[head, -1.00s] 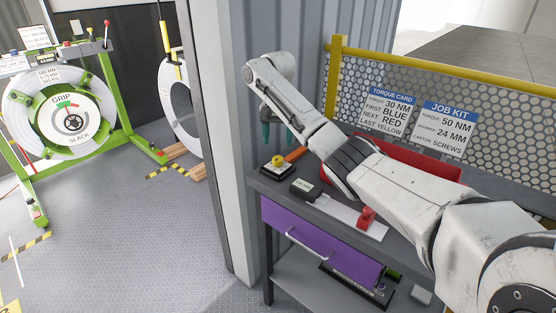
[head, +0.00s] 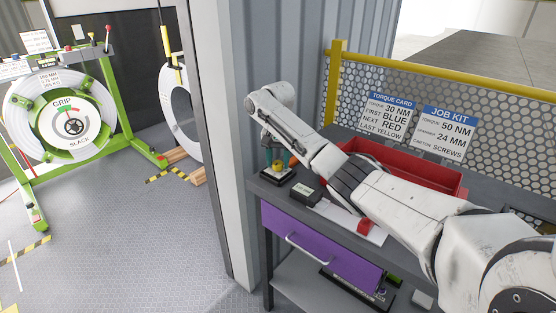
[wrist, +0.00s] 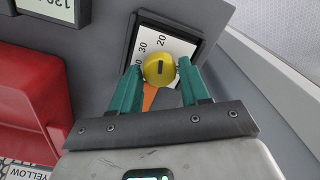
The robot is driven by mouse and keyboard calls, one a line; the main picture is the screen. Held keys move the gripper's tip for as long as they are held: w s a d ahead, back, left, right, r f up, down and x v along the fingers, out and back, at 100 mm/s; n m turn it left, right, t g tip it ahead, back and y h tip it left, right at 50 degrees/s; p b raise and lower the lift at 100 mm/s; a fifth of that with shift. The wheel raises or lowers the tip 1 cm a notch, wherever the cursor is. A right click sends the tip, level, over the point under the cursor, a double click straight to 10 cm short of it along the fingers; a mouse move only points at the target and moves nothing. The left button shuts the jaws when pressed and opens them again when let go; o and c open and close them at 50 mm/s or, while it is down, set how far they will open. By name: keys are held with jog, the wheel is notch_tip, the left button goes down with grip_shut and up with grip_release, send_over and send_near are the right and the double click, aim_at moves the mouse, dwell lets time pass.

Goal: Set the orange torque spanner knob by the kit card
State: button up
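The torque spanner's round yellow knob (wrist: 160,68) with a dark pointer mark sits on a white dial plate (wrist: 176,44) reading 20, 30 and more, partly hidden. An orange strip (wrist: 149,97), the spanner's handle, runs below the knob. My gripper (wrist: 160,68) has its two green fingers on either side of the knob, slightly apart from it, so it looks open; contact is hard to tell. In the head view the knob (head: 277,167) is low on the bench's left corner, under my gripper. The job kit card (head: 445,130) reads 50 NM, 24 MM, screws.
A torque card (head: 388,115) reading 30 NM, blue, red, yellow hangs beside the kit card. A red bin (head: 420,174) stands on the bench right of the knob. A dark block with a display (head: 303,194) and a red part (head: 364,227) lie in front.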

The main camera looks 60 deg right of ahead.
jog(key=c, duration=0.7)
